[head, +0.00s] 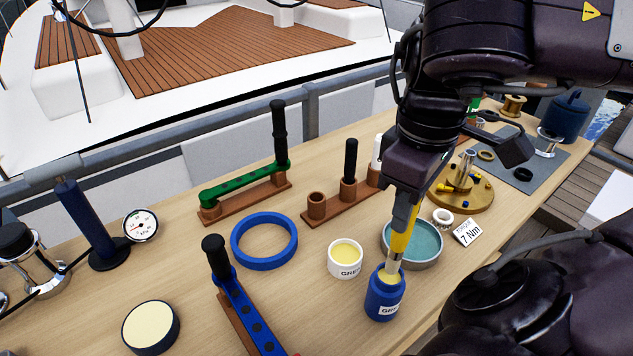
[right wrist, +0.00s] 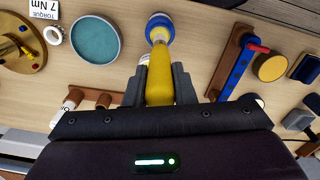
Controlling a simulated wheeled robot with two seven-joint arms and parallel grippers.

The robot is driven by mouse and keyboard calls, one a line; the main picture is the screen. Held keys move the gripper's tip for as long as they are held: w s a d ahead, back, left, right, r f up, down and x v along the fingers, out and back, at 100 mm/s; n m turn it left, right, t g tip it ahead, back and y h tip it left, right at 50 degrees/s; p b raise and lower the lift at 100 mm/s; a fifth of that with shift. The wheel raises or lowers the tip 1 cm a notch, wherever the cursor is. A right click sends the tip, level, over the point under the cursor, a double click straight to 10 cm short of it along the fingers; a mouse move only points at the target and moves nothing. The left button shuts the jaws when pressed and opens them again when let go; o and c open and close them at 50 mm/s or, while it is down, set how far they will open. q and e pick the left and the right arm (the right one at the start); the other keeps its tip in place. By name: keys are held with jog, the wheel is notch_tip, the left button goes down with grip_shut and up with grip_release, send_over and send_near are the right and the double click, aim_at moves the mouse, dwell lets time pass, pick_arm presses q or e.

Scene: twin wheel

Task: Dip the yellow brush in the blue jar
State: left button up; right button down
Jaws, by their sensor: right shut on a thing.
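The yellow brush (head: 400,232) is held upright, handle up, in my right gripper (head: 407,193). Its lower end is at the mouth of the blue jar (head: 385,297), which holds pale yellow grease and has a white label. In the right wrist view my right gripper (right wrist: 158,85) is shut on the yellow handle (right wrist: 159,75), and the blue jar (right wrist: 159,22) lies straight beyond the brush tip. How deep the bristles sit in the jar is hard to tell. My left gripper is not in view.
A white grease jar (head: 345,261) stands just left of the blue jar, and a teal dish (head: 416,252) just behind it. A blue ring (head: 264,240), a blue-handled tool (head: 245,310) and a round cream-topped tin (head: 151,328) lie further left. A torque card (head: 467,233) lies right.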

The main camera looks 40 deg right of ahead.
jog(key=shift+f, duration=0.15)
jog(key=shift+f+b, duration=0.9)
jog(key=shift+b, duration=0.05)
jog(key=shift+r, duration=0.15)
jog(key=shift+r+p, duration=1.75)
jog(key=shift+r, duration=0.05)
notch_tip(320, 180, up, 4)
jog(key=p, duration=0.3)
jog(key=shift+r+p, duration=0.1)
jog(key=shift+p, duration=0.3)
